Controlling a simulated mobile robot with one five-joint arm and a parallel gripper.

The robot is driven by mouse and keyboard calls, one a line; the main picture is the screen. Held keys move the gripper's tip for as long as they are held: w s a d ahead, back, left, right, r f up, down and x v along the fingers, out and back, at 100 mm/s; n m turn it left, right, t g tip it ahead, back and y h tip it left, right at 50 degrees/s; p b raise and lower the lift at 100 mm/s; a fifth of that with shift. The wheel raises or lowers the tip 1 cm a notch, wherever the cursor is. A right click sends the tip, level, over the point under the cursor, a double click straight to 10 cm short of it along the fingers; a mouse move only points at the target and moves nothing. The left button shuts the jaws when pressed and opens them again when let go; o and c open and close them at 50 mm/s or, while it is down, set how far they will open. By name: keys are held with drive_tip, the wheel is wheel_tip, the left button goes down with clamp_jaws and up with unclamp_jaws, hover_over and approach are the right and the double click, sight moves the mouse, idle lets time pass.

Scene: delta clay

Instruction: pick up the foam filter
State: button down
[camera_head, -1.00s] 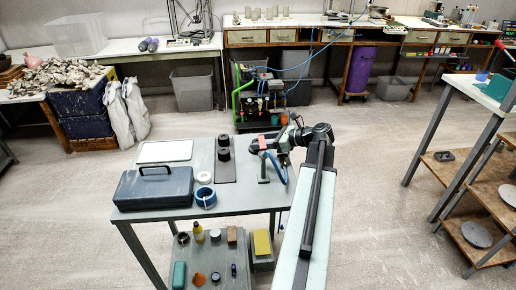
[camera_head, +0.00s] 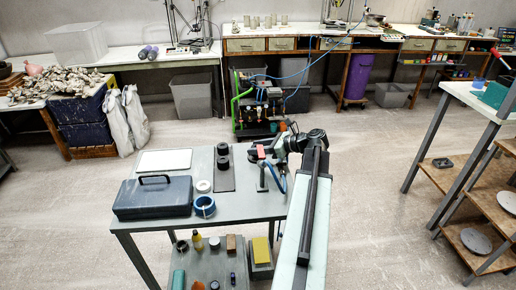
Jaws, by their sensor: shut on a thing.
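My gripper (camera_head: 256,154) is over the right back part of the grey table (camera_head: 240,212), at the end of my arm, which reaches in from the right. It is shut on a small dark thing that I take for the foam filter. The held thing is so small and so covered by the gripper that its shape cannot be made out. A post with a red top and a blue curved piece beside it stand close by. Whether the held thing touches the table cannot be told.
The table also bears a dark blue toolbox (camera_head: 152,198), a white board (camera_head: 164,161), two black cylinders (camera_head: 223,163), a white ring (camera_head: 203,186) and a blue tape roll (camera_head: 205,207). A yellow block (camera_head: 261,251) and small things stand lower. Shelves (camera_head: 460,192) are at right.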

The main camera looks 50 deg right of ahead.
wheel_tip(320, 180, up, 3)
drive_tip(key=shift+s+d+f+p, duration=0.1)
drive_tip(key=shift+p, duration=0.9)
drive_tip(key=s+d, duration=0.9)
drive_tip(key=s, duration=0.4)
drive_tip(key=shift+r+p, duration=0.3)
drive_tip(key=shift+p, duration=0.05)
